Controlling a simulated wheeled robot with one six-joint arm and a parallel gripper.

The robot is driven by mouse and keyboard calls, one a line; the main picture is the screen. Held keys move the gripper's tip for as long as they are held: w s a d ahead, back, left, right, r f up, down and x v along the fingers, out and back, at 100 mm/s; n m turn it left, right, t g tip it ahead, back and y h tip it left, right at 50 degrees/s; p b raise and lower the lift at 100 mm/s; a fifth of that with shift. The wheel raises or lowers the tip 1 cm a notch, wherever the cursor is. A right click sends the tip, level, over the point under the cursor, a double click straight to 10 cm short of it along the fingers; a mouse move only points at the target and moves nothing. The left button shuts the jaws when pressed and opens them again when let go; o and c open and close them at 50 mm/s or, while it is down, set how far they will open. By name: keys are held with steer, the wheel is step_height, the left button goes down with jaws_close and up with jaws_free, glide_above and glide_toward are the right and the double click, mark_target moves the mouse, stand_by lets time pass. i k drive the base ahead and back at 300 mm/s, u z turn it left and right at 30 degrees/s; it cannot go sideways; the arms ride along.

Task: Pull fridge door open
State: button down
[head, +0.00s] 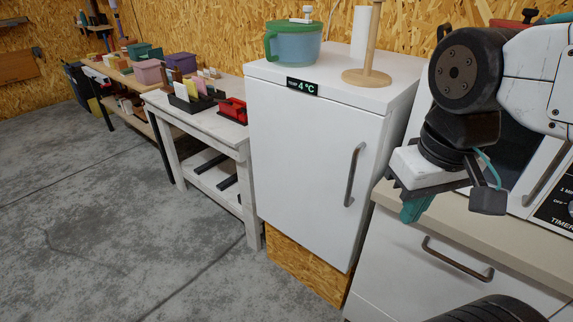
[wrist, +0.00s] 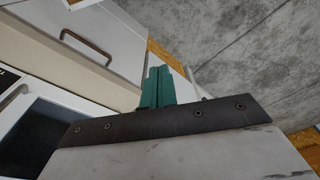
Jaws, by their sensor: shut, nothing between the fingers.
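The white fridge (head: 300,165) stands in the middle of the head view, its door closed, with a dark vertical handle (head: 355,174) near the door's right edge. A small display on its top edge reads 4 °C. My gripper (head: 414,210) is to the right of the handle and apart from it, above the counter with the drawer. Its teal fingers point downward. In the wrist view the fingers (wrist: 157,88) are together with nothing between them. The fridge handle is not clearly visible in the wrist view.
A counter (head: 470,228) with a drawer handle (head: 457,260) stands right of the fridge, an oven-like appliance (head: 530,165) on it. A teal-lidded container (head: 293,45) and a paper-towel stand (head: 367,75) sit on the fridge. A white table (head: 200,118) stands left. The floor in front is clear.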

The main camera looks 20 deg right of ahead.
mark_target(316, 160)
steer(key=i, duration=0.25)
steer(key=u, duration=0.95)
steer(key=k, duration=0.65)
steer(key=z, duration=1)
